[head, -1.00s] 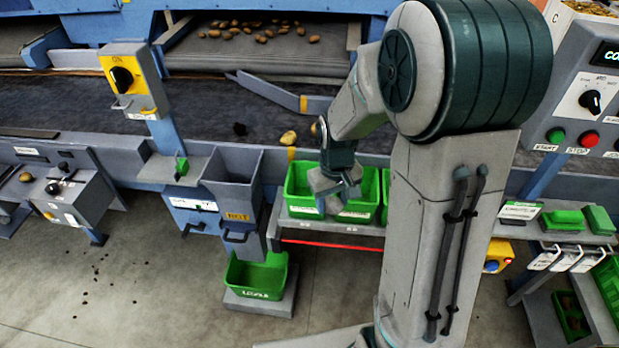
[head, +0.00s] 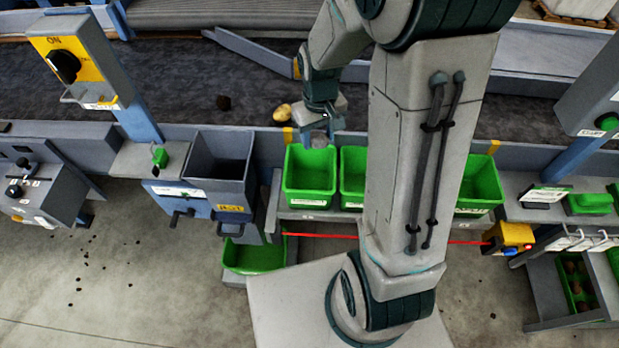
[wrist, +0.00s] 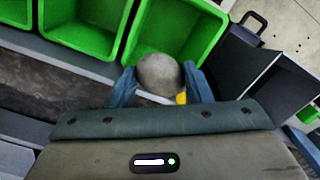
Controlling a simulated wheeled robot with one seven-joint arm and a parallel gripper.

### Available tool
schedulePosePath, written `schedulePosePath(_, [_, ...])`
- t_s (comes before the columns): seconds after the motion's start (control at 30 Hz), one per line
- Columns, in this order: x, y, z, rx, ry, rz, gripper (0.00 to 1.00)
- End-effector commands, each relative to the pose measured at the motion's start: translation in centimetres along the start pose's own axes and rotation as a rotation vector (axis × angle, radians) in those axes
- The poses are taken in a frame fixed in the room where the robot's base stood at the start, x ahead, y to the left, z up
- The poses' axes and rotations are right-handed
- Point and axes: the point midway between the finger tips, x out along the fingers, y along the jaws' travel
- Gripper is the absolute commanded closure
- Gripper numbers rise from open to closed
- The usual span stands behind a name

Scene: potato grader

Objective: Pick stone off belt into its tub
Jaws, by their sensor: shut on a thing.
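My gripper (head: 319,136) is shut on a rounded grey stone (head: 319,139), which shows between the two fingers in the wrist view (wrist: 159,74). It holds the stone at the belt's near edge, by the back rim of the left green tub (head: 309,200). Several green tubs stand in a row on the shelf in front of the belt (head: 190,80). The left tub looks empty inside in the head view. The labels on the tubs are too small to read.
A dark clod (head: 223,102) and a yellow potato (head: 282,113) lie on the belt left of my gripper. A grey chute (head: 222,160) stands left of the tubs. A red line (head: 330,236) runs below the shelf. A yellow box (head: 508,236) is at its right end.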

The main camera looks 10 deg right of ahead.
Motion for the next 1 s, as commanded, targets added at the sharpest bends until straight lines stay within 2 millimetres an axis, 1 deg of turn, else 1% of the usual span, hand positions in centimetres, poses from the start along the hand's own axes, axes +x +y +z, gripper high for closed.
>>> schedulePosePath(0.03, [1.0, 0.0, 0.0, 0.0, -0.001, 0.0, 0.8])
schedulePosePath(0.2, [3.2, -0.1, 0.0, -0.001, -0.001, 0.0, 0.8])
schedulePosePath(0.3, [4.1, -0.1, 0.0, -0.002, -0.001, 0.0, 0.8])
schedulePosePath(0.43, [4.6, -0.1, -0.1, -0.003, 0.0, 0.0, 0.8])
schedulePosePath(0.67, [4.5, -0.2, -0.1, -0.004, 0.0, 0.0, 0.8])
schedulePosePath(0.7, [4.5, -0.2, -0.1, -0.005, 0.0, 0.0, 0.46])
schedulePosePath(0.77, [4.5, -0.2, -0.1, -0.005, 0.0, 0.0, 0.29])
schedulePosePath(1.0, [4.5, -0.2, 0.0, -0.005, 0.0, 0.0, 0.29])
